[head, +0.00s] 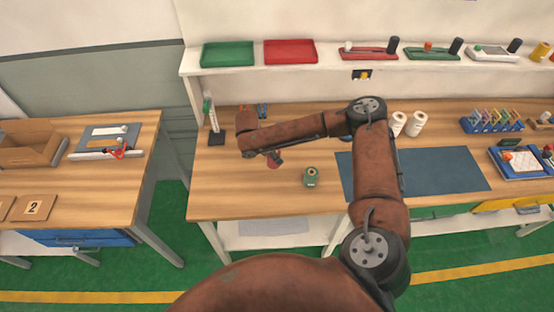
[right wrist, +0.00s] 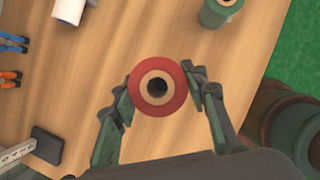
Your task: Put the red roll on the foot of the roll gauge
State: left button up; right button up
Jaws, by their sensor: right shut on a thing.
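The red roll (right wrist: 158,86), a red ring with a tan core and a dark hole, sits between the fingers of my right gripper (right wrist: 159,82), which is shut on it. In the head view the red roll (head: 272,164) shows only partly under my right gripper (head: 272,156); how high it is above the table is hard to tell. The roll gauge (head: 209,113) stands at the table's left end, an upright scale with a black foot (head: 216,139). The bare foot also shows in the right wrist view (right wrist: 47,145), left of and apart from the roll. My left gripper is not in view.
A green roll (head: 310,177) stands near the front edge of the wooden table (head: 240,195). White rolls (head: 416,124) stand behind the blue-grey mat (head: 445,170). Pliers (right wrist: 11,78) lie near the gauge. The wood between red roll and foot is clear.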

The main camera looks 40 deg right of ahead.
jog(key=w+d+f, duration=0.1)
jog(key=f, duration=0.1)
jog(key=w+d+f, duration=0.1)
jog(key=f, duration=0.1)
jog(key=w+d+f, duration=0.1)
jog(key=d, duration=0.1)
jog(key=shift+d+f, duration=0.1)
jog(key=shift+f, duration=0.3)
jog(key=shift+w+d+f, duration=0.1)
jog(key=shift+d+f, duration=0.05)
jog(key=shift+f, duration=0.2)
notch_tip(320, 180, down, 3)
jog(key=shift+r, duration=0.15)
jog(key=o, duration=1.4)
